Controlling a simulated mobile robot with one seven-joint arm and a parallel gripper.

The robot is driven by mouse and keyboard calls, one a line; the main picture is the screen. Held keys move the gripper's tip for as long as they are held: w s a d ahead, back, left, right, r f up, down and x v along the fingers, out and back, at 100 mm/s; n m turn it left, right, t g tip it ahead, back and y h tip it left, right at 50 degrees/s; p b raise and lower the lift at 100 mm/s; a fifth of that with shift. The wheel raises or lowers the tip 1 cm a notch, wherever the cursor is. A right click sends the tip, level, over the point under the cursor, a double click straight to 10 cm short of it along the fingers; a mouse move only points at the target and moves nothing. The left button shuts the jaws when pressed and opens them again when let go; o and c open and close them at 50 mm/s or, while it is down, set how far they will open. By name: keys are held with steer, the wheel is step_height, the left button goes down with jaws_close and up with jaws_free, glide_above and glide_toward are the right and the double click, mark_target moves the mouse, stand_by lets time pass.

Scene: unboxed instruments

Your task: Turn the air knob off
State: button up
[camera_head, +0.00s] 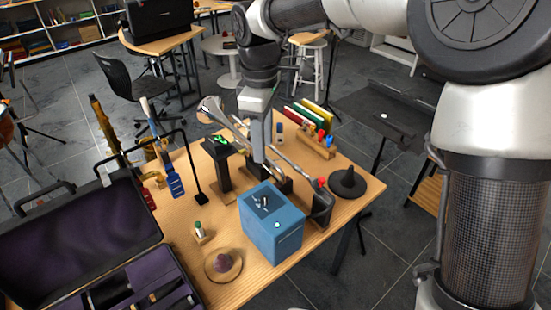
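A blue box (272,230) stands on the wooden table near its front right part. A dark fitting with a pale tip (264,201) sits on its top. A small pale round spot (277,225) shows on its front face. Either could be the air knob; I cannot tell which, nor how it is turned. My gripper (259,158) points down behind the blue box, above or among the instruments on the table. It looks apart from the box. Its fingers overlap in this view, so their gap is hidden.
A black stand (217,165) and a long-tubed instrument (285,160) crowd the space around my gripper. A black cone-shaped mute (347,183) lies at the right. An open case with purple lining (75,240) is at the left. Bare table (180,215) shows left of the box.

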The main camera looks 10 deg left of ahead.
mark_target(264, 197)
step_height(264, 197, down, 18)
steer(key=shift+a+r+b, duration=0.15)
steer(key=shift+r+b, duration=0.05)
steer(key=shift+b, duration=0.45)
jaws_close()
steer(key=m+b, duration=0.2)
steer(key=m, duration=0.3)
steer(key=m+b, duration=0.1)
steer(key=m, duration=0.5)
steer(key=shift+m, duration=0.3)
stand_by(0.4)
